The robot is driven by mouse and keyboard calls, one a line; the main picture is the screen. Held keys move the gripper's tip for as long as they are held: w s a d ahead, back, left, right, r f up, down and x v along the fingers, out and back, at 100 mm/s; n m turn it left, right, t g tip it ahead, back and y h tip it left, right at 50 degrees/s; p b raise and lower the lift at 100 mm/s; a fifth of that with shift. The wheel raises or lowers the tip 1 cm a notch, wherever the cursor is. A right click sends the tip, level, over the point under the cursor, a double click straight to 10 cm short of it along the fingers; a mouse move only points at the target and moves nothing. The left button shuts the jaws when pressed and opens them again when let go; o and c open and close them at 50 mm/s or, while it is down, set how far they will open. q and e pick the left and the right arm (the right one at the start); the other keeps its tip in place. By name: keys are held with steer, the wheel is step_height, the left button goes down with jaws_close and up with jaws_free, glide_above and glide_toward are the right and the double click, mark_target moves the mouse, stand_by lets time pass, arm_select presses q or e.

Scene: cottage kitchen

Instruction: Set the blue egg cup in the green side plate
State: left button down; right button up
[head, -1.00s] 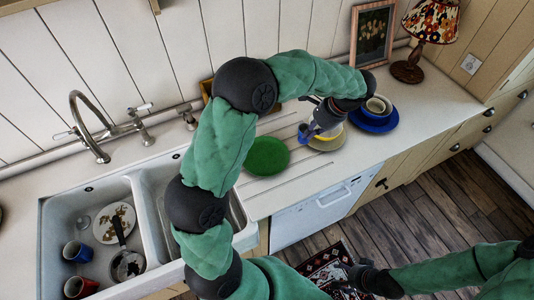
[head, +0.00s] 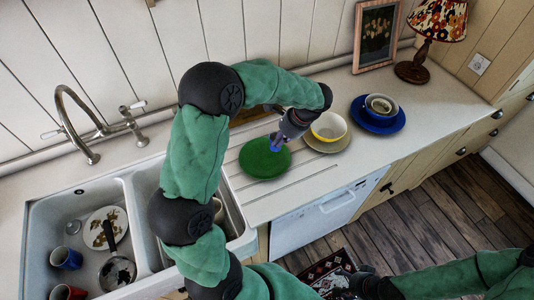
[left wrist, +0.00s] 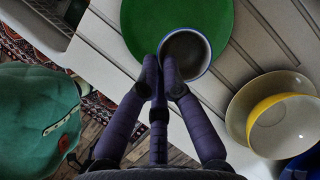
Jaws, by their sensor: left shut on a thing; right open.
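The green side plate (head: 256,161) lies on the ribbed drainer part of the counter. My left gripper (head: 284,138) is shut on the blue egg cup (head: 275,144), at the plate's right side. In the left wrist view, the fingertips (left wrist: 163,72) are against the near edge of the egg cup (left wrist: 187,52), whose open top faces the camera. The cup overlaps the right part of the green plate (left wrist: 150,22) there. I cannot tell whether its base touches the plate. My right gripper (head: 362,280) is open and empty, low over the floor.
Right of the plate, a yellow-and-white bowl (head: 329,126) stands on a cream plate (head: 327,145). Farther right, a bowl (head: 381,107) sits on blue plates (head: 360,121). The sink (head: 40,226) at left holds dishes and mugs. A lamp (head: 433,35) stands at back right.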

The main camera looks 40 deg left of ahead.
arm_select(q)
steer(key=shift+b+x, duration=0.55)
steer(key=shift+x, duration=3.95)
steer(key=shift+f, duration=0.1)
steer(key=shift+f, duration=0.25)
steer(key=c, duration=1.4)
jaws_free()
steer(key=shift+r, duration=0.1)
